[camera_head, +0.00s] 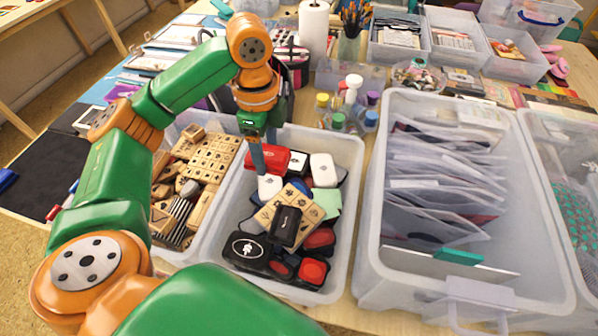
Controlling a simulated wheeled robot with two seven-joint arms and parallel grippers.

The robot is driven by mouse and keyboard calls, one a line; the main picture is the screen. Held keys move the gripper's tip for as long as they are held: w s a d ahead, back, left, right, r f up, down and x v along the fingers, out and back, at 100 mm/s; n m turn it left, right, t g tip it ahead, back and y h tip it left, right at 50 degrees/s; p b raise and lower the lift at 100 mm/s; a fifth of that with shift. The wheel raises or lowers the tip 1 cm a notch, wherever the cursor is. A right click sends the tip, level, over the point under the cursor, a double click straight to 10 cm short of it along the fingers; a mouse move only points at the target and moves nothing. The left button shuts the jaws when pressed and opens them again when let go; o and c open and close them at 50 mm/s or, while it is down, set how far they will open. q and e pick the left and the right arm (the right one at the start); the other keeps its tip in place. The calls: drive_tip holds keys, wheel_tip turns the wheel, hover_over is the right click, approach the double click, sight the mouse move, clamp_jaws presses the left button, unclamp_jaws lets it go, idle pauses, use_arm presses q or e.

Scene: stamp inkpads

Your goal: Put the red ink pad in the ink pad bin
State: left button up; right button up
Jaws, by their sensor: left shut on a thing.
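My left gripper (258,158) reaches down over the far end of the clear plastic ink pad bin (350,225). It is shut on the red ink pad (277,160), which shows beside and behind the fingers. The pad is at the bin's far left part, above or among the other pads; I cannot tell whether it touches them. The bin holds several ink pads and stamps in black, white, red and pale green. More red pads (312,271) lie at its near end. My right gripper is not in view.
A bin of wooden stamps (205,165) stands directly left of the ink pad bin. A large clear bin of plastic sleeves (372,245) stands to the right. Small coloured bottles (338,121) and a paper roll (313,30) stand behind.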

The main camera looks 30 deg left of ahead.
use_arm(q)
hover_over(300, 177)
drive_tip(key=f, duration=0.6)
drive_tip(key=shift+s+a+p, duration=0.1)
drive_tip(key=shift+s+p, duration=0.25)
drive_tip(key=shift+p, duration=0.05)
drive_tip(key=f, duration=0.2)
drive_tip(key=f+p, duration=0.1)
drive_tip(key=shift+w+f, duration=0.25)
drive_tip(key=shift+f, duration=0.3)
drive_tip(key=shift+f, duration=0.1)
drive_tip(key=o, duration=1.4)
wheel_tip(300, 177, up, 12)
drive_tip(key=b, duration=0.1)
drive_tip(key=shift+r, duration=0.2)
